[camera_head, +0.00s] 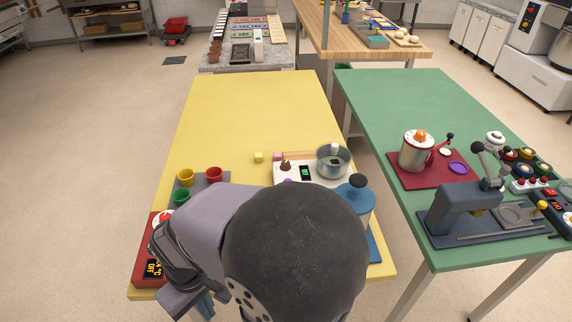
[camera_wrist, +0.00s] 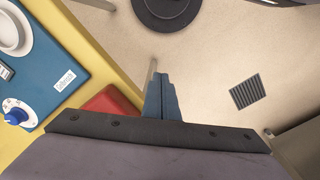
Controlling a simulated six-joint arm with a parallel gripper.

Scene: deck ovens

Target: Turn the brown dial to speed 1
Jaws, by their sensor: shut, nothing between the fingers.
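A small brown knob (camera_head: 285,166), which looks like the brown dial, sits on a white unit (camera_head: 290,182) on the yellow table, beside a dark display with green marks (camera_head: 305,173). The knob's markings are too small to read. A metal pot (camera_head: 333,160) stands on the unit's right part. My gripper's blue fingers (camera_wrist: 160,97) are shut together and empty in the wrist view, over the floor past the table edge. The brown knob does not show in the wrist view. In the head view my arm covers the front of the table, and the gripper is well nearer than the knob.
A red device (camera_head: 143,262) with a lit display stands at the table's front left, behind it a grey tray with coloured cups (camera_head: 214,174). A blue-lidded container (camera_head: 355,195) stands right of my arm. The wrist view shows a blue dial (camera_wrist: 16,114). The table's far half (camera_head: 255,110) is clear.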

